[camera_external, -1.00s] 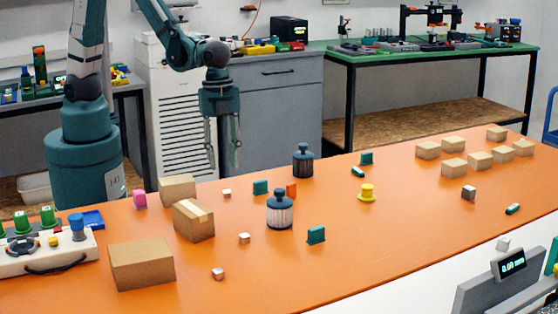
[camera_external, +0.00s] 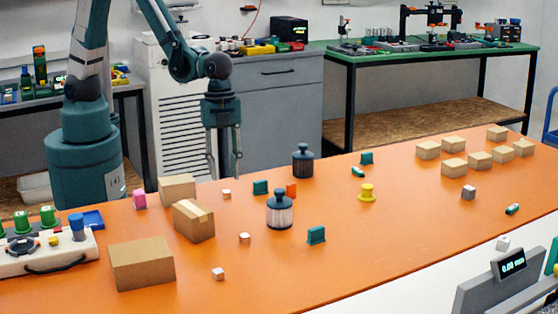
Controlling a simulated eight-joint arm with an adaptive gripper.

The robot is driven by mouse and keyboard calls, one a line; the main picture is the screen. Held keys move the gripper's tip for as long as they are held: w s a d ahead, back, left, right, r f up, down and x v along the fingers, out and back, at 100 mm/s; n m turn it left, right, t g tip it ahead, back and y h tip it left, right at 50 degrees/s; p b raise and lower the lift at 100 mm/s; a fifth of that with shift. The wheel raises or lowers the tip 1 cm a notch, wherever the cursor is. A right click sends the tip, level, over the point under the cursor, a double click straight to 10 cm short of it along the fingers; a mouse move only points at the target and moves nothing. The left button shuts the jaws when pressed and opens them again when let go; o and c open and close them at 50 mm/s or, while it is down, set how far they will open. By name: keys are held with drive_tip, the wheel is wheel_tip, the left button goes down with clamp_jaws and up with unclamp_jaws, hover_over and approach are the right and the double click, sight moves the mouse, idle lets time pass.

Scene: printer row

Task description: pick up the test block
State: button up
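Nothing is labelled as the test block, and I cannot tell which piece it is. Small pale cubes lie apart on the orange table (camera_external: 370,240): one near the cartons (camera_external: 227,194), one left of the front dark-capped canister (camera_external: 244,238), one near the front edge (camera_external: 218,274). A larger grey cube (camera_external: 468,192) sits at the right, and a pink block (camera_external: 139,199) at the left. My gripper (camera_external: 225,174) hangs fingers down near the table's back edge, above and behind the nearest small cube. Its two fingers are apart with nothing visible between them.
Brown cartons (camera_external: 141,262) stand at the left, with more boxes (camera_external: 454,168) at the back right. Two dark-capped canisters (camera_external: 279,212), teal pieces (camera_external: 316,235) and a yellow piece (camera_external: 367,193) stand mid-table. A scale display (camera_external: 511,264) is at the front right. The front middle is clear.

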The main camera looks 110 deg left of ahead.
sight(227, 191)
drive_tip(key=shift+f, duration=0.25)
drive_tip(key=shift+w+d+f+b, duration=0.1)
drive_tip(key=shift+w+f+b, duration=0.2)
drive_tip(key=shift+f, duration=0.95)
drive_tip(key=shift+w+d+f+b, duration=0.1)
drive_tip(key=shift+f+b, duration=0.25)
drive_tip(key=shift+f, duration=0.85)
drive_tip(key=c, duration=0.9)
